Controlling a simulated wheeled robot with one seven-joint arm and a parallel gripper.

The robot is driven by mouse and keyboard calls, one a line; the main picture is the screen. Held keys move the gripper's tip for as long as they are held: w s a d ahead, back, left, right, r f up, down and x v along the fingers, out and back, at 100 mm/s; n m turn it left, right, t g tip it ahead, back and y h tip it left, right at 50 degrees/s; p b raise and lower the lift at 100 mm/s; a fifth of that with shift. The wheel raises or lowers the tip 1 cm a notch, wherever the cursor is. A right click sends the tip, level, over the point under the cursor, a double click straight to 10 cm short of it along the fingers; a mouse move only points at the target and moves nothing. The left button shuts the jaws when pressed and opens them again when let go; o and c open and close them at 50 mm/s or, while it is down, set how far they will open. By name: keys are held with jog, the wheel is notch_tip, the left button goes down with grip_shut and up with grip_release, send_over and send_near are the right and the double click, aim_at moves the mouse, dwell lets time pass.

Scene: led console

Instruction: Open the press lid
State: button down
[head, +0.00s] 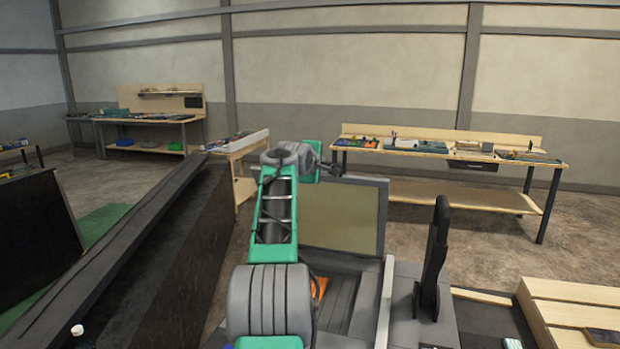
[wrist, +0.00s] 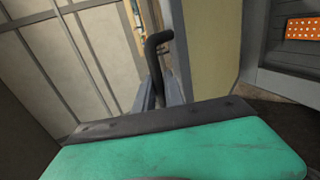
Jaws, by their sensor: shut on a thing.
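The press lid (head: 345,218) stands raised, close to upright, on the dark press body in the head view. Its yellowish panel (wrist: 213,55) fills the right of centre in the wrist view. A black bent handle (wrist: 157,48) shows beside the panel's edge. My gripper (wrist: 166,92) is shut on this handle; the green and black casing in front hides part of the fingers. In the head view my gripper (head: 328,169) is small, at the lid's top left edge, and its hold is hard to make out there.
An orange perforated piece (wrist: 304,28) lies inside the press, right of the lid. A black upright post (head: 434,262) stands to the right of the press. A dark slanted panel (head: 150,250) is close on the left. A workbench (head: 450,185) stands behind, with open floor before it.

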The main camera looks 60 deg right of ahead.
jog(key=shift+w+d+r, duration=0.3)
jog(key=shift+d, duration=0.2)
jog(key=c, duration=1.6)
grip_release()
jog(key=shift+o, duration=0.8)
jog(key=shift+s, duration=0.2)
jog(key=b+v, duration=0.3)
jog(key=v, duration=0.4)
jog(key=shift+a+r+b, duration=0.2)
jog(key=shift+a+b, duration=0.15)
jog(key=shift+b, duration=0.05)
jog(key=shift+c, duration=0.4)
